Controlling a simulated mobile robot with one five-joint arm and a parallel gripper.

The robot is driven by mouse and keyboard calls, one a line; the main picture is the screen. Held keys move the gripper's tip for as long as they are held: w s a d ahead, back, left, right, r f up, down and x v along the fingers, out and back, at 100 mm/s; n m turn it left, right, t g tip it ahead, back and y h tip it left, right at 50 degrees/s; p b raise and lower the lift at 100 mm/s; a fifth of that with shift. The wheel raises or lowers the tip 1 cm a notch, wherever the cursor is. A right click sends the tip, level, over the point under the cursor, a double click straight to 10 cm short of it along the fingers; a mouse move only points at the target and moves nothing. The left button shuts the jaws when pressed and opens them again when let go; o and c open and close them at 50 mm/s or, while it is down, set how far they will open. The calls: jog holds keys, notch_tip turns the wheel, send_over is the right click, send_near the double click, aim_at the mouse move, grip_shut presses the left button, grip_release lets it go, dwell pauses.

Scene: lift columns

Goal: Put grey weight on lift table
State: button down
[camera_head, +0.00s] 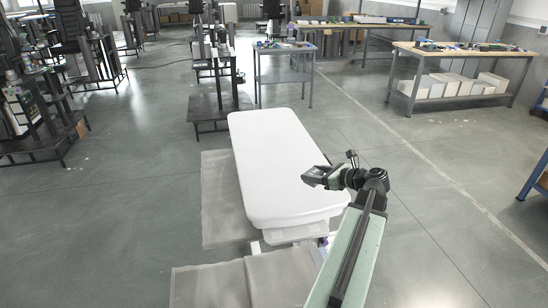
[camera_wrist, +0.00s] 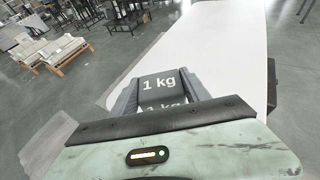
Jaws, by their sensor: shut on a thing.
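The lift table has a long white top with rounded corners (camera_head: 280,150) and stands in the middle of the head view. Its white top also shows in the wrist view (camera_wrist: 225,45), behind and to the right of the fingers. My gripper (camera_head: 316,177) appears over the right side of the white top, toward its near end. In the wrist view my gripper (camera_wrist: 163,90) is shut on the grey weight (camera_wrist: 164,98), a dark grey block marked "1 kg". The weight cannot be made out clearly in the head view. Its height above the top is hard to tell.
Grey mats (camera_head: 222,205) lie on the floor left of and before the lift table. A dark stand (camera_head: 215,105) and a small blue-framed table (camera_head: 285,65) are behind it. A workbench (camera_head: 465,60) with white boxes below is at back right. Floor to the right is clear.

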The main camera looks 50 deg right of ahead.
jog(key=f+b, duration=0.1)
jog(key=f, duration=0.1)
jog(key=f+m+h+b, duration=0.1)
jog(key=s+f+m+h+b, duration=0.1)
jog(key=f, duration=0.1)
jog(key=shift+s+d+f+b, duration=0.1)
jog(key=shift+d+f+b, duration=0.2)
jog(key=shift+b, duration=0.1)
jog(key=shift+s+h, duration=0.15)
jog(key=shift+h, duration=0.15)
jog(key=w+d, duration=0.3)
jog(key=d, duration=0.1)
jog(key=w+d+f+b, duration=0.1)
jog(key=w+d, duration=0.7)
jog(key=shift+f, duration=0.25)
notch_tip(320, 180, down, 4)
jog(key=b, duration=0.4)
jog(key=shift+r, duration=0.25)
jog(key=shift+f, duration=0.2)
jog(key=c, duration=0.5)
grip_release()
jog(key=shift+s, duration=0.1)
